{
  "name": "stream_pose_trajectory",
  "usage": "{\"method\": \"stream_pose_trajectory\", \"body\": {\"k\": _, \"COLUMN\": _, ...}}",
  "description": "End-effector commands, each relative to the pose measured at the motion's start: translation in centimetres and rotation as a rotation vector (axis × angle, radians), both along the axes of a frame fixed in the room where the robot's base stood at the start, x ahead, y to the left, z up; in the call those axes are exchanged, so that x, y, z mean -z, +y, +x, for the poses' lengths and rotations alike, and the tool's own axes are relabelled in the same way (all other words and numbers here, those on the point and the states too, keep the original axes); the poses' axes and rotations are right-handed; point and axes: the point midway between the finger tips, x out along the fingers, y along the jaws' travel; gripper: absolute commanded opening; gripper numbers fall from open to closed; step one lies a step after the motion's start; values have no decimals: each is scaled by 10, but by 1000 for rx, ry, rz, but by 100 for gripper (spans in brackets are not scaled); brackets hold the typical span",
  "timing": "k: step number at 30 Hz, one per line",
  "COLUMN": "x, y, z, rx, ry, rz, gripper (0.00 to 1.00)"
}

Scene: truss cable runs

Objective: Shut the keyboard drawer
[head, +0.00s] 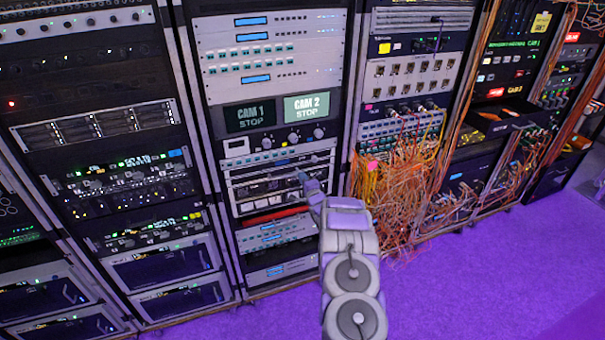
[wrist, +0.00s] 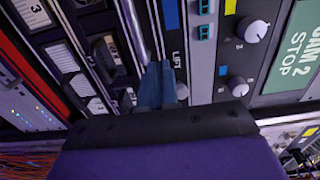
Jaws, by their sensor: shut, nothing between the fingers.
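In the head view, a slim pale drawer-like front (head: 262,158) sits in the middle rack below the CAM 1 and CAM 2 screens; I take it as the keyboard drawer, but cannot tell how far it stands out. My gripper (head: 303,177) is at the right part of this rack front, just below that level. In the wrist view, my gripper's bluish fingers (wrist: 157,75) are together and empty, beside a silver bar (wrist: 137,30) and a dark panel marked LIFT (wrist: 174,40). I cannot tell whether the fingertips touch. No keyboard keys are clearly visible.
The CAM 2 screen (head: 307,107) and knobs are above my gripper. A tangle of orange cables (head: 395,190) hangs from the rack on the right. A dark open tray (head: 488,125) stands out farther right. The purple floor (head: 470,280) in front is clear.

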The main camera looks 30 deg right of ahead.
Motion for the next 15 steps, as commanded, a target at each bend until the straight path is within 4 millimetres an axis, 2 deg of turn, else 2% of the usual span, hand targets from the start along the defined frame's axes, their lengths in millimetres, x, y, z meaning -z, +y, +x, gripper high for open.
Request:
{"method": "stream_pose_trajectory", "body": {"k": 6, "x": 0, "y": 2, "z": -29, "rx": 4, "ry": 2, "rz": 6, "gripper": 0}}
{"method": "stream_pose_trajectory", "body": {"k": 15, "x": 3, "y": 9, "z": -60, "rx": 3, "ry": 4, "rz": 7, "gripper": 0}}
